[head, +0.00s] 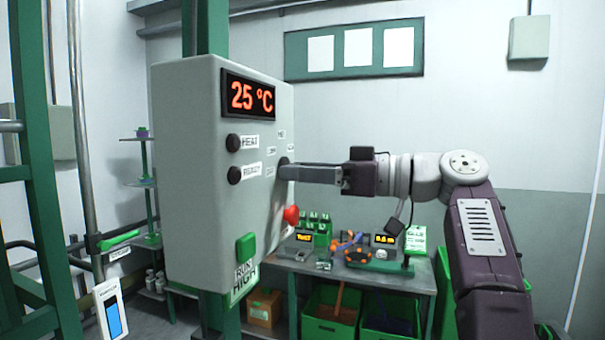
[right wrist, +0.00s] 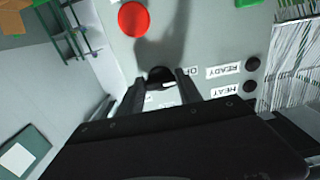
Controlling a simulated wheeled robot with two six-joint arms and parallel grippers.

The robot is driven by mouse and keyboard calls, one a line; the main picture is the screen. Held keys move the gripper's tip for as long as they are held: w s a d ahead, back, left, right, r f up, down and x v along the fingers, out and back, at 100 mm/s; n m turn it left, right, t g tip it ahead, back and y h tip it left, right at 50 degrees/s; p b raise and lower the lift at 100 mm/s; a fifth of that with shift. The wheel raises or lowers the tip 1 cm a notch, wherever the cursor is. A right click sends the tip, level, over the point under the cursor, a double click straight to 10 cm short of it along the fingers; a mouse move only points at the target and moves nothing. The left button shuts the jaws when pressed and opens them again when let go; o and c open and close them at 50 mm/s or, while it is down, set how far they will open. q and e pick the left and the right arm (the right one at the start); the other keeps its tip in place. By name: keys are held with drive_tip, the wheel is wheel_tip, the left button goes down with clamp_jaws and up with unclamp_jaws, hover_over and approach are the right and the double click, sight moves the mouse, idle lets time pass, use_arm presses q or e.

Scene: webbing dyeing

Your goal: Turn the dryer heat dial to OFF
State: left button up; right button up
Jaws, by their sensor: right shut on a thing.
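The grey dryer control box (head: 185,190) stands in the left middle of the head view, its display (head: 248,95) reading 25 °C. The black heat dial (head: 284,161) is on its right-hand face, among small white labels. My right gripper (head: 290,172) reaches in from the right, its fingertips at the dial. In the right wrist view the dial (right wrist: 159,74) sits between the two fingers of my gripper (right wrist: 161,84), which is shut on it. A white mark shows on the dial. A label beside it is partly hidden by a finger. My left gripper is out of view.
A red knob (head: 291,215) is below the dial, and a green button (head: 246,247) is on the box's front. HEAT and READY lamps (head: 233,175) are on the front. A workbench (head: 400,283) with tools stands behind, with green bins (head: 333,315) below.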

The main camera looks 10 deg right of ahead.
idle(0.5)
drive_tip(key=o, duration=1.4)
drive_tip(key=v, duration=0.9)
